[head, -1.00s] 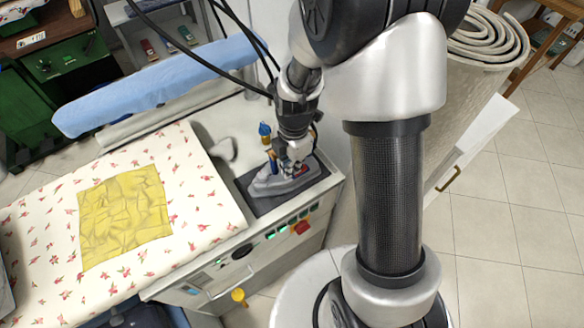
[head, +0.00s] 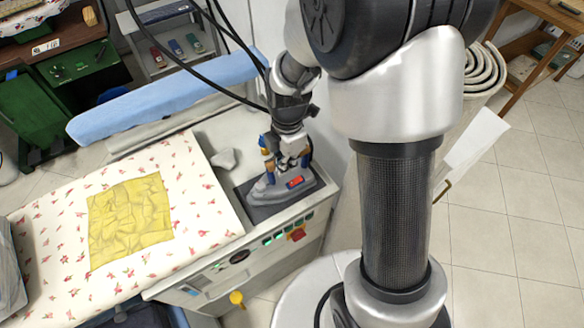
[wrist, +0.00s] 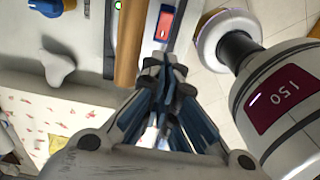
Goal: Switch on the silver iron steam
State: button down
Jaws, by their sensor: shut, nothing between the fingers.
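The silver iron (head: 318,186) sits on a dark pad (head: 257,213) at the right end of the ironing station. Its red rocker switch (head: 295,182) faces me and also shows in the wrist view (wrist: 165,22), beside the brown handle (wrist: 128,50). My gripper (head: 287,168) points down over the iron and hides part of its handle. In the wrist view my gripper's fingers (wrist: 168,64) are together and empty, with their tips just below the switch in the picture. I cannot tell whether they touch the iron.
Left of the iron lies a floral ironing surface (head: 195,220) with a yellow cloth (head: 130,218). A blue padded arm (head: 165,97) stands behind it. Black cables hang beside my arm. The front panel has green buttons, a red switch (head: 297,234) and a yellow knob (head: 236,297).

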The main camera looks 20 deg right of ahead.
notch_tip(320, 180, up, 7)
jog(key=a+p, duration=0.1)
jog(key=shift+a+p, duration=0.2)
jog(key=shift+p, duration=0.1)
jog(key=shift+r, duration=0.1)
jog(key=s+d+r+m+t, duration=0.1)
jog(key=s+r+m+t, duration=0.1)
jog(key=s+r+m, duration=0.5)
jog(key=s+d+r+m+t+b, duration=0.1)
jog(key=s+d+r+m+t, duration=0.1)
jog(key=s+r+m, duration=0.5)
jog(key=s+m, duration=0.3)
jog(key=m, duration=0.4)
jog(key=shift+s+r+t, duration=0.15)
jog(key=shift+r+t, duration=0.15)
jog(key=shift+r, duration=0.1)
